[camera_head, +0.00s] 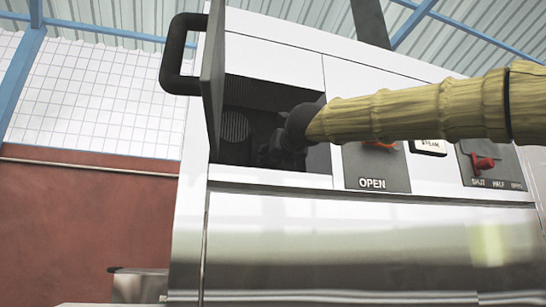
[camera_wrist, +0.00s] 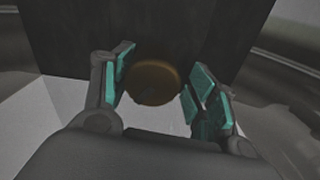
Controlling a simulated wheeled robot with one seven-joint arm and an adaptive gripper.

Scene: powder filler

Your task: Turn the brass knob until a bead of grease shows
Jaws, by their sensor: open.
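The brass knob (camera_wrist: 154,83) shows in the wrist view as a dim, round, brownish disc against a dark surface. My gripper (camera_wrist: 157,88) is open, with one teal-padded finger on each side of the knob. Gaps show between the pads and the knob, wider on the right. In the head view my gripper (camera_head: 278,155) is inside the dark opening of the machine, and the knob is hidden there. No bead of grease can be made out in either view.
The machine (camera_head: 310,240) has an open door (camera_head: 213,75) with a black handle (camera_head: 172,60) left of the opening. Right of it are an OPEN panel (camera_head: 374,170) and a red switch (camera_head: 484,163) marked SHUT and HALF. My arm passes in front of this face.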

